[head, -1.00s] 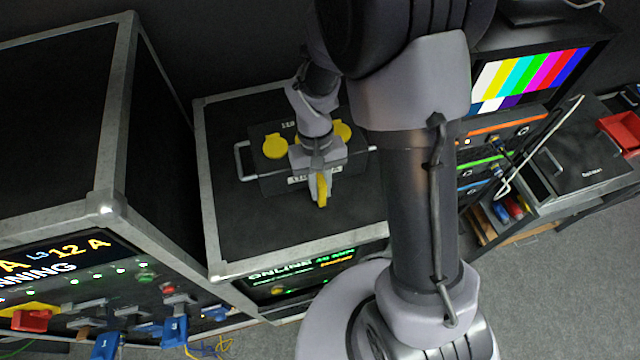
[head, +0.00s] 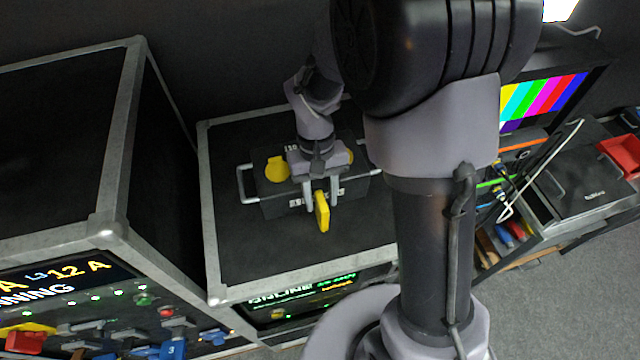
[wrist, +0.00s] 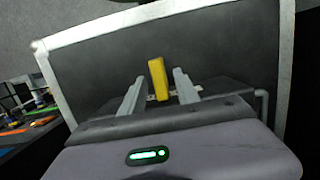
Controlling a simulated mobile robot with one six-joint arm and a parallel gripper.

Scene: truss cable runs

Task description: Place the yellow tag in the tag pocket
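The yellow tag (head: 321,212) stands upright at the front side of a dark box (head: 275,205) with yellow round covers, on top of a black case. My gripper (head: 321,203) is open around the tag, one finger on each side. In the wrist view, the tag (wrist: 158,80) stands between the spread fingers (wrist: 158,90), with a gap on both sides. A pale label strip (wrist: 152,98) shows near the tag's lower end. The tag pocket cannot be made out clearly, so I cannot tell whether the tag sits in it.
The black case (head: 270,255) has bare lid around the box. A larger rack case (head: 75,165) with displays and plugs stands on the left. A color-bar monitor (head: 540,100) and a dark case with a red bin (head: 622,155) stand on the right.

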